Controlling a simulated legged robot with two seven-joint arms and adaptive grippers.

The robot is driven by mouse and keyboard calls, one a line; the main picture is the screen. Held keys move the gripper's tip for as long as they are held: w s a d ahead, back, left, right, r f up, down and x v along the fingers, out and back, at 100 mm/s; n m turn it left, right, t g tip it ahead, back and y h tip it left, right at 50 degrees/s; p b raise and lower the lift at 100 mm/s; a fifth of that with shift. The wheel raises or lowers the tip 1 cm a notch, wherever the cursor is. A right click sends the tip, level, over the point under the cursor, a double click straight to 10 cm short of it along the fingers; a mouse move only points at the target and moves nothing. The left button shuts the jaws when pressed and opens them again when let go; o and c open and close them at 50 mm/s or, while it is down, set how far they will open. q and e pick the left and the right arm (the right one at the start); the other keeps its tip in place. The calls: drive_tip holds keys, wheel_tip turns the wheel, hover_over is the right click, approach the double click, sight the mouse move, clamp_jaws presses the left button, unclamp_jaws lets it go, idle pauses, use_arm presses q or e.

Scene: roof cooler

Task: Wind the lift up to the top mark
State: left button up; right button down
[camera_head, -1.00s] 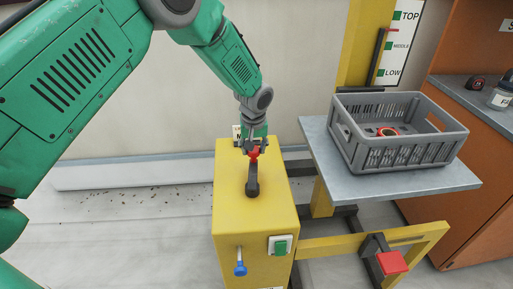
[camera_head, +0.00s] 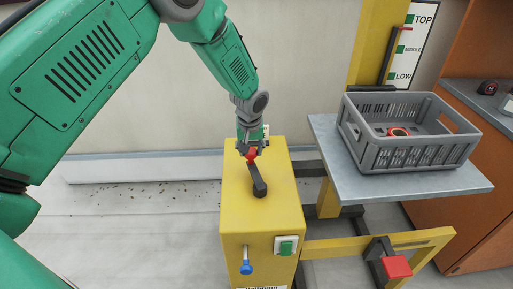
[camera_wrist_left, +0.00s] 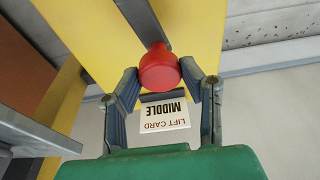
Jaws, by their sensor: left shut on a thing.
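My left gripper (camera_head: 251,153) is shut on the red knob (camera_wrist_left: 159,70) of the crank, with a finger on each side of it. The dark crank arm (camera_head: 259,180) lies on top of the yellow winch box (camera_head: 245,220), and the knob end points away and slightly left. The lift platform (camera_head: 410,185) is a grey plate beside the box. The scale (camera_head: 413,45) on the yellow column reads TOP, MIDDLE and LOW. A small red piece (camera_head: 405,28) by the scale sits between TOP and MIDDLE. My right gripper is not in view.
A grey crate (camera_head: 415,155) with a red ring-shaped item (camera_head: 398,132) inside stands on the platform. A lift card (camera_wrist_left: 163,114) reading MIDDLE shows in the wrist view. The box front has a blue-tipped lever (camera_head: 246,267) and a green switch (camera_head: 286,247). A red pedal (camera_head: 396,267) is low right.

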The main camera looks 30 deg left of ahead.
use_arm(q)
drive_tip(key=shift+s+a, duration=0.15)
drive_tip(key=shift+a, duration=0.2)
drive_tip(key=shift+s+a+p, duration=0.45)
drive_tip(key=shift+s+a, duration=0.1)
drive_tip(key=shift+s, duration=0.35)
drive_tip(key=shift+s+a+f+p, duration=0.1)
drive_tip(key=shift+s+a+p, duration=0.15)
drive_tip(key=shift+s, duration=0.2)
drive_tip(key=shift+s+a+p, duration=0.15)
drive_tip(key=shift+s+p, duration=0.1)
drive_tip(key=shift+s, duration=0.15)
drive_tip(key=shift+s+a+p, duration=0.15)
drive_tip(key=shift+s+p, duration=0.25)
drive_tip(key=shift+s, duration=0.35)
drive_tip(key=o, duration=1.3)
drive_tip(key=shift+s, duration=0.15)
drive_tip(key=shift+c, duration=0.2)
drive_tip(key=shift+a, duration=0.15)
drive_tip(key=shift+w, duration=0.2)
